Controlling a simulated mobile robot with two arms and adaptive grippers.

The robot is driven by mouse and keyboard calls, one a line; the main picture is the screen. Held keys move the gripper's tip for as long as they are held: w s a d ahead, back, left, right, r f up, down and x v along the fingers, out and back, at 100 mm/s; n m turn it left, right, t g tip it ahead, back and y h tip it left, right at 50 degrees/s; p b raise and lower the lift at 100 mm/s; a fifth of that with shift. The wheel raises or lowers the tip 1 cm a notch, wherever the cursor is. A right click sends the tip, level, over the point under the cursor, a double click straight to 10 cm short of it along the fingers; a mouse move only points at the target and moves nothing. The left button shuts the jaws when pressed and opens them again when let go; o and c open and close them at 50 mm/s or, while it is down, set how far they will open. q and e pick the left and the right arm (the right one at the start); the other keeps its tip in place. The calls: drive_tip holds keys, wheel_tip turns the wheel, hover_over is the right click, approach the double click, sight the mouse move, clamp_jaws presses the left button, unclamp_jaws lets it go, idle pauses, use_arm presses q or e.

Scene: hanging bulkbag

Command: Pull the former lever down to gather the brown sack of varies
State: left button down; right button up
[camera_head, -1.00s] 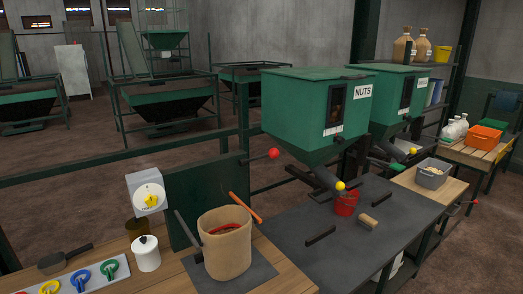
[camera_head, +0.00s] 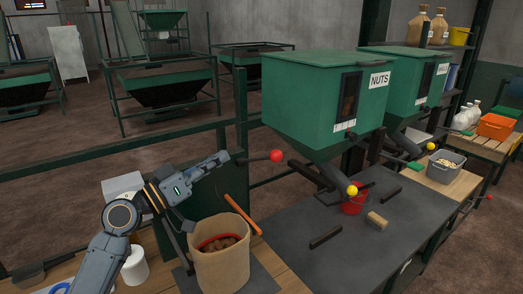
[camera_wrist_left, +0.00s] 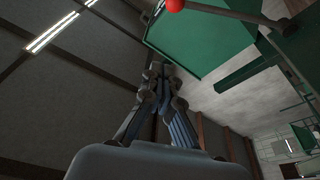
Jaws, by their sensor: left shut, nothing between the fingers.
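The brown sack (camera_head: 222,268) stands open and upright on a dark plate, with brown contents and a red ring inside its mouth. An orange-handled bar (camera_head: 242,214) slants beside its rim, and a dark bar rises at its left. A lever with a red ball knob (camera_head: 276,156) sticks out above and behind the sack; the knob also shows at the top of the left wrist view (camera_wrist_left: 175,5). My left gripper (camera_head: 228,158) is shut and empty, left of this knob and close to its rod; I cannot tell if they touch. My right gripper is out of view.
A green hopper marked NUTS (camera_head: 322,98) stands right of the lever, with a yellow-knobbed chute (camera_head: 352,190) below it. A red bucket (camera_head: 353,207) and a brush (camera_head: 377,221) are on the dark table (camera_head: 325,262). A white canister (camera_head: 134,267) stands left of the sack.

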use_arm(q)
drive_tip(key=w+d+f+p, duration=0.1)
drive_tip(key=w+d+p, duration=0.5)
drive_tip(key=d, duration=0.3)
drive_tip(key=shift+w+d+f, duration=0.2)
drive_tip(key=shift+w+d, duration=0.15)
drive_tip(key=shift+w, duration=0.15)
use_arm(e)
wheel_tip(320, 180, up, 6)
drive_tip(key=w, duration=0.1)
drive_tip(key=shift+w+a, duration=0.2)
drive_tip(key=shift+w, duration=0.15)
